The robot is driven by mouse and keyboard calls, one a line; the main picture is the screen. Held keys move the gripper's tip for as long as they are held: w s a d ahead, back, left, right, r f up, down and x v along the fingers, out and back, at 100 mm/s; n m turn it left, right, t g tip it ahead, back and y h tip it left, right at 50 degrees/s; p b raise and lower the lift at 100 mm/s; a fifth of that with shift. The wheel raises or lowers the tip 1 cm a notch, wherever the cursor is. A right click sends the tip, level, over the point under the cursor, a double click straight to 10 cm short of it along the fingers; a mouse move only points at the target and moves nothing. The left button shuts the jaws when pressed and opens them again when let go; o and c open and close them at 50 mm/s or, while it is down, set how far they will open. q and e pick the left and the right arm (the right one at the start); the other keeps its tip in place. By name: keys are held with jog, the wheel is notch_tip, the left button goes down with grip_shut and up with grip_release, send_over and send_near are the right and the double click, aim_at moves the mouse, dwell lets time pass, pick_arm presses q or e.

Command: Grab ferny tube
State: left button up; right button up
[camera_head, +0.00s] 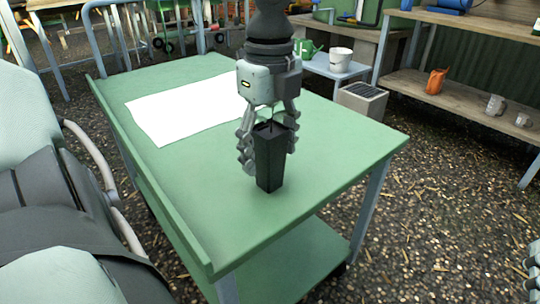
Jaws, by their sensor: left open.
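A tall black square tube pot (269,168) stands upright on the green table (330,150), near the table's middle. Any fern in it is hidden by the gripper above its rim. My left gripper (267,150) points down over the pot, with one finger on each side of it. Its fingers are open and straddle the upper part of the pot; I cannot tell whether they touch it. Part of my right gripper (533,270) shows at the right edge, too cut off to tell its state.
A white sheet (180,110) lies flat on the table behind and left of the pot. The table has a raised lip (150,190) along its left side. Shelves with an orange watering can (436,82) and pots stand at the right. The table's front right is clear.

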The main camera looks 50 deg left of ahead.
pick_arm(q)
jog(key=c, duration=1.3)
jog(key=shift+c, duration=0.6)
jog(key=shift+r, duration=0.15)
